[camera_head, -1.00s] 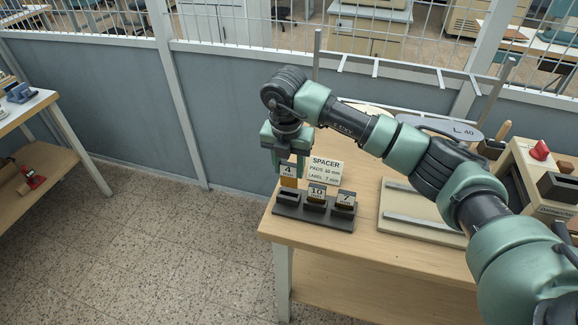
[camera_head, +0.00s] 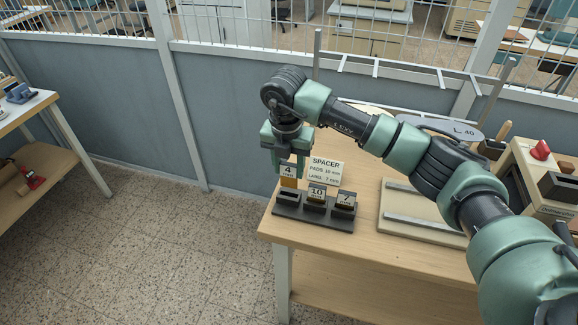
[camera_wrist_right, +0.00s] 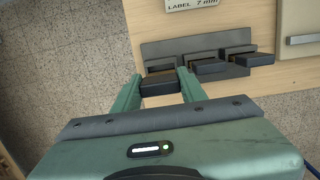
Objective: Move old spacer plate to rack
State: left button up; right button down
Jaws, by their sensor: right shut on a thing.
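My right gripper (camera_head: 288,164) is shut on a spacer plate marked 4 (camera_head: 288,172). The plate hangs upright over the left slot of the dark rack (camera_head: 312,214), near the table's left edge. In the right wrist view the plate (camera_wrist_right: 160,84) shows as a dark block between the two green fingers, at the left end of the rack (camera_wrist_right: 190,48). Whether its lower edge touches the slot I cannot tell. The plate marked 10 (camera_head: 317,193) stands in the middle slot and the plate marked 7 (camera_head: 345,199) in the right slot. My left gripper is not in view.
A spacer sign (camera_head: 325,171) stands right behind the rack. A pale board with metal rails (camera_head: 420,219) lies to the right. A beige machine with a red knob (camera_head: 540,150) stands at the far right. Floor is free left of the wooden table (camera_head: 365,262).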

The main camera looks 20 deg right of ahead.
aim_at(289, 176)
jog(key=shift+f+b, duration=2.2)
jog(key=shift+f, duration=0.6)
jog(key=c, duration=0.7)
grip_release()
jog(key=r, duration=0.2)
jog(key=r+b, duration=0.1)
jog(key=r, duration=0.2)
jog(key=r+b, duration=0.1)
jog(key=r, duration=0.1)
jog(key=shift+s+a+r, duration=0.3)
jog(key=shift+s+r, duration=0.1)
jog(key=shift+f, duration=0.15)
